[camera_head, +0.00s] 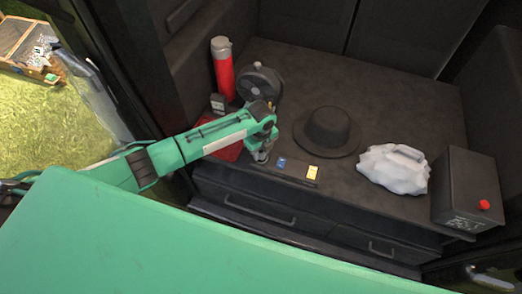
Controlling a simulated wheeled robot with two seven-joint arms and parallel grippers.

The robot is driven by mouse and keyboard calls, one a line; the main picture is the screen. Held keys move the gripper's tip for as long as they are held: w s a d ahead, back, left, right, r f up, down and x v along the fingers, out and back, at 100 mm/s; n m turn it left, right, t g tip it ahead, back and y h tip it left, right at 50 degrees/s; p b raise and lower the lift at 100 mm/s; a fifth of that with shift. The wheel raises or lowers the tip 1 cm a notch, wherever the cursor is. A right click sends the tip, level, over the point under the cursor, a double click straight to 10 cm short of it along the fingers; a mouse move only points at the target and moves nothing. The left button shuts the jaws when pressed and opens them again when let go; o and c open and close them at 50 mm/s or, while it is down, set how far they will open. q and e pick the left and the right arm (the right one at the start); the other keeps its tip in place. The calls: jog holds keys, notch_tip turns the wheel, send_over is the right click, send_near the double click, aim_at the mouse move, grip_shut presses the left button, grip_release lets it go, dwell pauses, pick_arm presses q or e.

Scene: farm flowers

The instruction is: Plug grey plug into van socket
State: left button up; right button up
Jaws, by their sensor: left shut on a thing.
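My left gripper (262,152) reaches in from the left and points down at the left end of a dark strip (298,171) on the van's counter edge. It is shut on a small grey thing, which looks like the grey plug; the fingers hide most of it. The strip looks like the van socket panel and carries a blue piece (281,163) and a yellow piece (312,172). Its left end is hidden behind the gripper, so I cannot tell whether the plug touches or sits in a socket. My right gripper is not in view.
The dark counter holds a red flask (222,72), a round black reel (259,84), a small dark box (218,103), a black hat (326,131), a white bag (395,170) and a black box with a red button (466,190). Drawers (260,207) lie below.

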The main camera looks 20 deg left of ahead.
pick_arm(q)
jog(key=shift+p, duration=0.75)
dwell(1.6)
jog(key=shift+f+b, duration=0.35)
jog(key=shift+f, duration=0.2)
dwell(0.3)
jog(key=o, duration=1)
notch_tip(320, 180, up, 14)
jog(key=b, duration=0.2)
jog(key=shift+f, duration=0.15)
